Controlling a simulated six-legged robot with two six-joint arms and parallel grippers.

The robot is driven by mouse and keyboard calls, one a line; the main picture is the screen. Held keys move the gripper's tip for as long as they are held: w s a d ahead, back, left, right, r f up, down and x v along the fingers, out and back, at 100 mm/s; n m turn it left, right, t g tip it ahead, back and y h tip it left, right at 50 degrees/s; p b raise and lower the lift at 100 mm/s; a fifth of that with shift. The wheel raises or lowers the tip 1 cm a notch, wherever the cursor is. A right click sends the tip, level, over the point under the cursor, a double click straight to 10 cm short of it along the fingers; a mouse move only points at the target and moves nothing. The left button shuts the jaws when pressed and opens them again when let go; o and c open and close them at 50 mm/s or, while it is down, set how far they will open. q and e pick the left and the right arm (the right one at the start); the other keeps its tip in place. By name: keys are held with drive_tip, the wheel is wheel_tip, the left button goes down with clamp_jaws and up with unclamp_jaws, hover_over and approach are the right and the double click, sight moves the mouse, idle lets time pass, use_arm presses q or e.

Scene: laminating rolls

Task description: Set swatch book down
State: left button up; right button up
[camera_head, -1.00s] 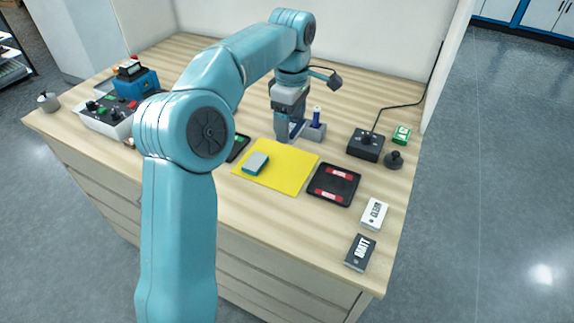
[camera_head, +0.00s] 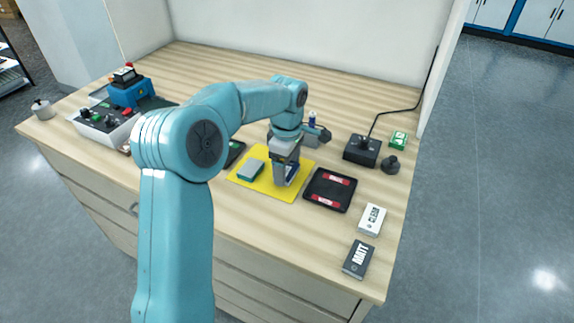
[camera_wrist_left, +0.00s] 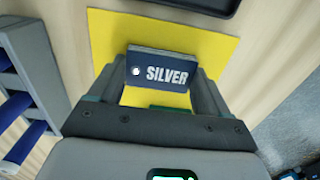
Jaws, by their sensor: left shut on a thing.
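My left gripper (camera_head: 284,184) points down over the yellow mat (camera_head: 262,190) and is shut on the swatch book. In the left wrist view the swatch book (camera_wrist_left: 161,72) is a dark blue block with "SILVER" in white, held between the two fingers. The yellow mat fills the ground behind it in that view (camera_wrist_left: 200,42). In the head view the fingers mostly hide the book, and I cannot tell whether it touches the mat. My right gripper is not in view.
A grey-and-teal block (camera_head: 250,170) lies on the mat, left of the gripper. A black tray with red labels (camera_head: 331,190) lies right of the mat. Further right are the CLEAR (camera_head: 371,220) and MATT (camera_head: 357,260) blocks. A holder with blue rods (camera_wrist_left: 30,125) stands behind.

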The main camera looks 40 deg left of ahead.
sight(287, 170)
use_arm(q)
drive_tip(key=shift+f, duration=0.2)
drive_tip(key=o, duration=1)
drive_tip(key=shift+r, duration=0.15)
wheel_tip(287, 170, up, 12)
drive_tip(key=shift+r+p, duration=0.1)
drive_tip(key=shift+p, duration=0.65)
drive_tip(key=shift+s, duration=0.1)
